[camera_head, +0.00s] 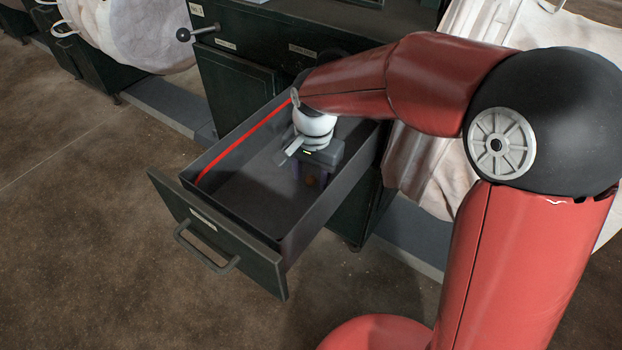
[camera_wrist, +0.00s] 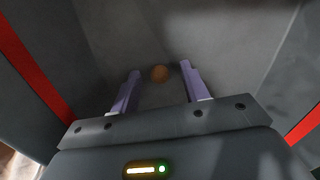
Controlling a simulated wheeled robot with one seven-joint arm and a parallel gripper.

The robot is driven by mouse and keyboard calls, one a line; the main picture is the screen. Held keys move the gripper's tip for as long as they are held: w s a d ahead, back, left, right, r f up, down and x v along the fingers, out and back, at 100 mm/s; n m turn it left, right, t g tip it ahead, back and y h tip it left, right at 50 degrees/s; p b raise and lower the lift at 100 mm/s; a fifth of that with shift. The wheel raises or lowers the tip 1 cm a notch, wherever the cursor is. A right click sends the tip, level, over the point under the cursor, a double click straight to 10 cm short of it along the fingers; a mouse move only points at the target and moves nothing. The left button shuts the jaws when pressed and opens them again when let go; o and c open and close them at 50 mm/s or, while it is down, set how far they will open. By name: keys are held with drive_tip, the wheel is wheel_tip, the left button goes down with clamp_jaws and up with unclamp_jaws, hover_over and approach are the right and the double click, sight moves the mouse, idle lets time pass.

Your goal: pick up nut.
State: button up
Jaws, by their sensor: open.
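A small round brown nut (camera_wrist: 160,73) lies on the drawer floor in the wrist view, near the tips of my gripper's fingers. My gripper (camera_wrist: 159,74) is open, with one purple finger on each side of the nut. No contact between fingers and nut shows, and the height of the fingertips above the floor is hard to tell. In the head view the nut (camera_head: 310,181) shows as a small brown spot below my gripper (camera_head: 308,178), which is down inside the open drawer (camera_head: 255,206). My wrist and gripper body hide part of the drawer there.
The drawer's side walls rise close around my gripper, with a red strip (camera_head: 245,140) along the left wall. Its front panel (camera_head: 222,235) has a handle. A dark cabinet (camera_head: 235,95) stands behind. Pale bulk bags (camera_head: 135,35) hang nearby. The drawer's front half is empty.

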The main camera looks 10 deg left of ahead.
clamp_jaws()
drive_tip(key=shift+r, duration=0.1)
idle(0.4)
